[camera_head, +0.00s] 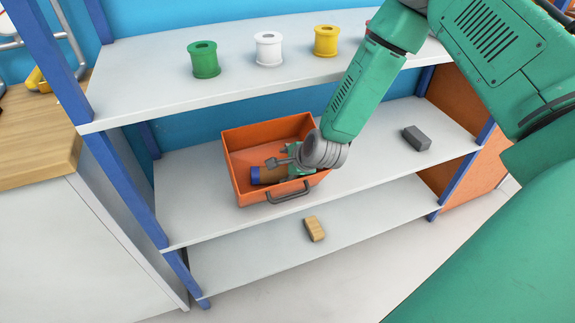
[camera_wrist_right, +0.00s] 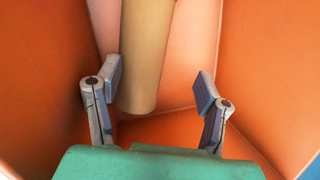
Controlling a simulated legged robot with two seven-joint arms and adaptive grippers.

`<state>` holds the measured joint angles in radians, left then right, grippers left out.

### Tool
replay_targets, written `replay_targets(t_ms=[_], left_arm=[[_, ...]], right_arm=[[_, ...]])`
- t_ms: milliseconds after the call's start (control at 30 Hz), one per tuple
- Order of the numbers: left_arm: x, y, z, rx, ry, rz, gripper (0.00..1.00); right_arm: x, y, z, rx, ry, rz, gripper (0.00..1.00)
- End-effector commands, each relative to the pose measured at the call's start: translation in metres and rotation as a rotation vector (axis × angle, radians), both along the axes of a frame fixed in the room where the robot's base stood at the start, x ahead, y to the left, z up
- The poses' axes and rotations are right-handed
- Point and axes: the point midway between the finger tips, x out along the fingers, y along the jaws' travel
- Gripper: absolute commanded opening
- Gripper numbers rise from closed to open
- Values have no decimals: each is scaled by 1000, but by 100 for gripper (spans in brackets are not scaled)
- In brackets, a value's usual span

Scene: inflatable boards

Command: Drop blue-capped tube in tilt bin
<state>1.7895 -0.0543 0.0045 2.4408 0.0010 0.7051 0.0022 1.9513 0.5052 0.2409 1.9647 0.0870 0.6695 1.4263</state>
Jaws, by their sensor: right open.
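The orange tilt bin (camera_head: 262,137) stands on the middle shelf, with a grey handle on its front. The tube (camera_head: 270,174) is brown with a blue cap and lies inside the bin, cap toward the left. My right gripper (camera_head: 281,166) reaches down into the bin at the tube. In the right wrist view the gripper (camera_wrist_right: 158,90) is open, and the tan tube (camera_wrist_right: 145,55) extends between its fingers, nearer the left one. The blue cap is out of that view. Orange bin walls (camera_wrist_right: 265,60) surround them. My left gripper is not in view.
Green (camera_head: 204,60), white (camera_head: 268,49) and yellow (camera_head: 326,41) spools stand on the upper shelf (camera_head: 140,90) above the bin. A grey block (camera_head: 416,138) lies to the right on the middle shelf. A wooden block (camera_head: 314,228) lies on the lower shelf. Blue posts frame the rack.

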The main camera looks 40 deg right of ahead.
Motion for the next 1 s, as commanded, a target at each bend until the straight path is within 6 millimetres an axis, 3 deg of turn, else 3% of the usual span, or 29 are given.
replay_targets(t_ms=[233, 700, 1000], left_arm=[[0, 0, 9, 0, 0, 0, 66], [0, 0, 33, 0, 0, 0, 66], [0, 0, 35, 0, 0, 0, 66]], right_arm=[[-10, -5, 14, 8, 2, -4, 62], [-69, -3, 86, 2, 2, -2, 62], [-81, -4, 91, -11, 10, 19, 62]])
